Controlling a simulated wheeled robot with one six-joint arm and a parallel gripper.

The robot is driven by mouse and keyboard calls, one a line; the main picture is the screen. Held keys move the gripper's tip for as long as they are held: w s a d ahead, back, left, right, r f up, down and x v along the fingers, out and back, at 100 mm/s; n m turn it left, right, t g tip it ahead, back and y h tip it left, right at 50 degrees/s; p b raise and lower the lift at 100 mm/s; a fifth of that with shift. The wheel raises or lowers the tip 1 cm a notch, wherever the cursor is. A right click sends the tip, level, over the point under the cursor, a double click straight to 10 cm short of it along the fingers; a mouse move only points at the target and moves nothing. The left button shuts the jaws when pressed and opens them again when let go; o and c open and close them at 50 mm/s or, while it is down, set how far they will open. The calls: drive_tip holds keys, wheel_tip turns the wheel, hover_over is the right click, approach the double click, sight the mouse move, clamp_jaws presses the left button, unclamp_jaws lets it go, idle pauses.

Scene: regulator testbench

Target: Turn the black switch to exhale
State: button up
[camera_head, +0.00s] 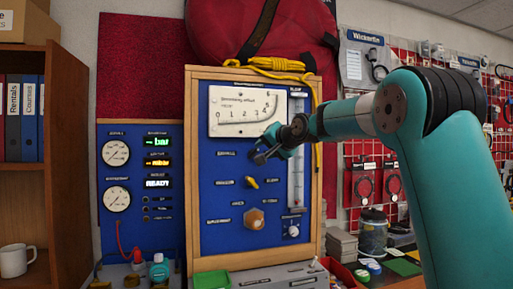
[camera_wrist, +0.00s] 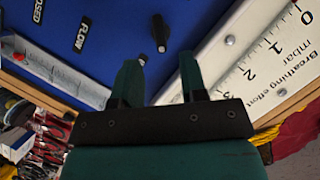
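The black switch (camera_wrist: 160,32) shows in the wrist view as a short dark lever with a pale tip on the blue panel (camera_wrist: 115,15). My gripper (camera_wrist: 160,62) has its two teal fingers apart, with nothing between them. The switch lies just beyond the fingertips, between their lines, and I see no clear contact. A small dark piece with a grey end shows at the left fingertip; I cannot tell what it belongs to. In the head view my gripper (camera_head: 271,146) is close in front of the panel's upper middle and hides part of the switch area. The small labels there are unreadable.
A white gauge (camera_head: 246,111) sits just above. A clear vertical flow tube (camera_head: 296,170) is close on the right. A yellow cord (camera_head: 280,65) hangs over the frame.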

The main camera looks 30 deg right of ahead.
sight(256, 152)
drive_tip(key=p+x, duration=0.1)
drive_tip(key=x, duration=0.4)
drive_tip(key=shift+w+p, duration=0.3)
drive_tip(key=shift+w, duration=0.05)
clamp_jaws()
